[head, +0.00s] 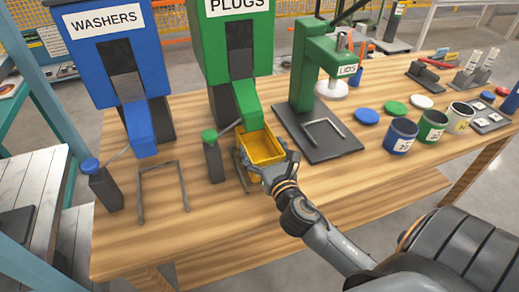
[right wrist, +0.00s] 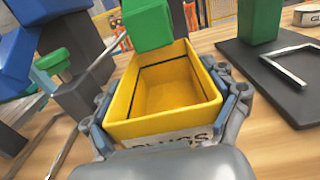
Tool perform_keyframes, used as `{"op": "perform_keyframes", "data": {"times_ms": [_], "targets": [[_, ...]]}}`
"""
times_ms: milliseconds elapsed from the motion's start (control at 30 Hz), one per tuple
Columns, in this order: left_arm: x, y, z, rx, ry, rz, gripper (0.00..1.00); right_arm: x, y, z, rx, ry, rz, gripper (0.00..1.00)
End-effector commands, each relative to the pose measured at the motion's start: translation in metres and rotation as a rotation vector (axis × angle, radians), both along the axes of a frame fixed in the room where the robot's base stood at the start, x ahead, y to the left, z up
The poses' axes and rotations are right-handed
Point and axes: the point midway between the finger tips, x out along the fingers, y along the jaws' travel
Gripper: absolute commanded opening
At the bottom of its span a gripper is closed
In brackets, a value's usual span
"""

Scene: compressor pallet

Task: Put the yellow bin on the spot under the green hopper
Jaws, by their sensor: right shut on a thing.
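The green hopper (head: 234,50), marked PLUGS, stands at the back of the wooden table. Its green chute (head: 248,102) points down, and also shows in the right wrist view (right wrist: 149,24). The yellow bin (head: 263,146) is just under and in front of the chute mouth, upright and empty, with a PLUGS label. My right gripper (right wrist: 165,100) is shut on the bin, with fingers along both sides. A grey metal frame (head: 240,172) on the table marks the spot and is partly hidden by the bin. I cannot tell whether the bin touches the table. My left gripper is not in view.
The blue WASHERS hopper (head: 112,55) and an empty U-shaped frame (head: 163,192) stand left. A green press (head: 310,65) on a dark plate stands close on the right. Several cans, including a blue one (head: 401,137), and lids are further right. The front table is clear.

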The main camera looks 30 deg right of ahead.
Motion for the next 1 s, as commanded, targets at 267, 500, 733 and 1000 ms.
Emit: {"op": "perform_keyframes", "data": {"times_ms": [267,500,733,1000], "targets": [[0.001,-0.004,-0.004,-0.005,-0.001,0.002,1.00,0.019,-0.004,-0.013,0.004,0.002,-0.001,0.52],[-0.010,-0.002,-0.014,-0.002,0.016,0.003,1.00,0.018,-0.004,-0.037,0.002,0.000,0.000,0.52],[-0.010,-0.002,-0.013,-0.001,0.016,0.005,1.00,0.018,-0.004,-0.036,0.001,0.001,0.001,0.52],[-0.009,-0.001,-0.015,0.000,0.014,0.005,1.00,0.018,-0.004,-0.039,0.000,0.002,0.001,1.00]]}}
